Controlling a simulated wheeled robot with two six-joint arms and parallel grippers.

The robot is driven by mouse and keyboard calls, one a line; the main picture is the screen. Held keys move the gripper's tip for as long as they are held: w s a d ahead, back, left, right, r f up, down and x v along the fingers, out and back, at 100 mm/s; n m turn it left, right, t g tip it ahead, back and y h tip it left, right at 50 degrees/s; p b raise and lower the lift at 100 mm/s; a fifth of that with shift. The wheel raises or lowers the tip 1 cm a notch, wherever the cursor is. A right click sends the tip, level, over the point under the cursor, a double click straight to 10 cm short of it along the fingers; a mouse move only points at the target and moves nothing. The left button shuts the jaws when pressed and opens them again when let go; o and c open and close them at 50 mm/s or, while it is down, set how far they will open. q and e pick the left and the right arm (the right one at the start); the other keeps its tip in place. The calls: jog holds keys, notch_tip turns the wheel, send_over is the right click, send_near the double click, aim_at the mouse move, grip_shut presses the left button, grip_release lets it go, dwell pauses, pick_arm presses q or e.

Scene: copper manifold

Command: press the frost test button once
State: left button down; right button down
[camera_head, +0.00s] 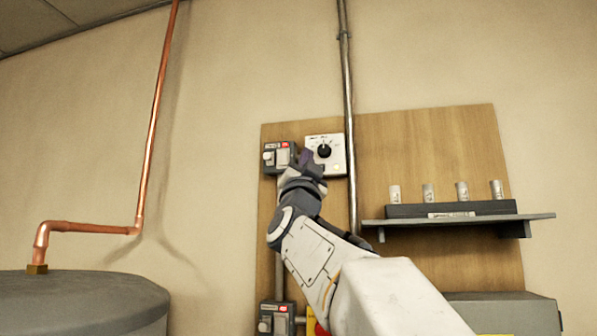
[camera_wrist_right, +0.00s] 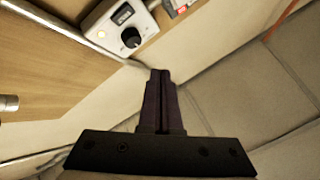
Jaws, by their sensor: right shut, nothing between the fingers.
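A white control box (camera_head: 340,146) with a black dial (camera_head: 324,150) is mounted on the wooden board, and it also shows at the top of the right wrist view (camera_wrist_right: 110,22). In that view a small round yellowish spot (camera_wrist_right: 101,34) glows on its face beside the dial; I cannot tell whether it is a lamp or the frost test button. No label is legible. My right gripper (camera_head: 304,158) is raised in front of the board, just left of the white box's lower part. Its fingers (camera_wrist_right: 160,75) are shut and empty, and seem apart from the box. My left gripper is not in view.
A grey switch box (camera_head: 268,147) with a red label sits left of the white box. A vertical metal pipe (camera_head: 349,100) runs close on its right. A shelf (camera_head: 400,222) with several small cylinders is further right. A grey tank (camera_head: 70,290) with copper pipe stands left.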

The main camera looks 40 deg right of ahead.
jog(key=w+d+p, duration=0.3)
jog(key=w+d, duration=0.2)
jog(key=d, duration=0.1)
jog(key=shift+w+d, duration=0.35)
jog(key=shift+w, duration=0.05)
jog(key=shift+w+d, duration=0.1)
dwell(2.0)
jog(key=shift+w+d, duration=0.2)
jog(key=shift+w+d, duration=0.2)
jog(key=shift+d, duration=0.1)
dwell(0.6)
jog(key=shift+s+a+f, duration=0.1)
jog(key=shift+a, duration=0.05)
dwell(0.3)
jog(key=shift+s+a+b, duration=0.4)
jog(key=shift+a, duration=0.05)
